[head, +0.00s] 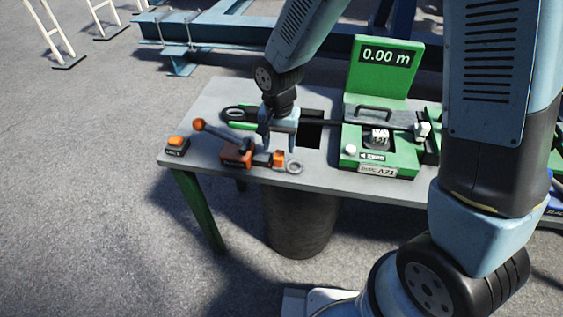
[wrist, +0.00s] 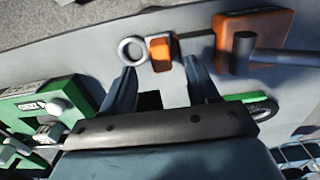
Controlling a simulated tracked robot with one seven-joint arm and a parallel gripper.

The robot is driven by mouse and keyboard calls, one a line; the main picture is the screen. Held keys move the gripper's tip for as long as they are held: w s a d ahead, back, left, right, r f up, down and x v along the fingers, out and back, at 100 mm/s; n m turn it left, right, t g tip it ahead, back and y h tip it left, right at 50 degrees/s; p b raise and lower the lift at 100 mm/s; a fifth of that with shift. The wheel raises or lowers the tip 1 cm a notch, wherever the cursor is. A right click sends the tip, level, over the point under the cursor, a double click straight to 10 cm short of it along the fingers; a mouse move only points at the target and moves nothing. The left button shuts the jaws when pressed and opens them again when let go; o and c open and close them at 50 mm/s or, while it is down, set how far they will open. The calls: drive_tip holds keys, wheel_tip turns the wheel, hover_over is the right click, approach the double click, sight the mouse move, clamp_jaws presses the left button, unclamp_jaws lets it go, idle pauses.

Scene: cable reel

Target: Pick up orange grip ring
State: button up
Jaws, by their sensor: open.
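The orange grip ring appears as a small orange block (head: 278,158) with a pale grey ring (head: 294,167) beside it, near the table's front edge. In the wrist view the orange block (wrist: 160,54) and the grey ring (wrist: 131,50) show just beyond the fingertips. I cannot tell whether block and ring are joined. My gripper (head: 279,145) points down above and slightly behind the block, open and empty. In the wrist view my gripper (wrist: 158,66) has the block roughly in line with the gap between its fingers.
An orange clamp (head: 237,154) with an orange-knobbed lever stands just left of the block. An orange button box (head: 176,146) sits at the left corner. A green meter (head: 385,70) reads 0.00 m on the right. A dark square opening (head: 309,132) lies behind the gripper.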

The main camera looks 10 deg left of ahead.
sight(279, 153)
drive_tip(key=shift+w+f, duration=0.1)
drive_tip(key=shift+f, duration=1.95)
drive_tip(key=shift+c, duration=0.2)
drive_tip(key=shift+a, duration=0.1)
clamp_jaws()
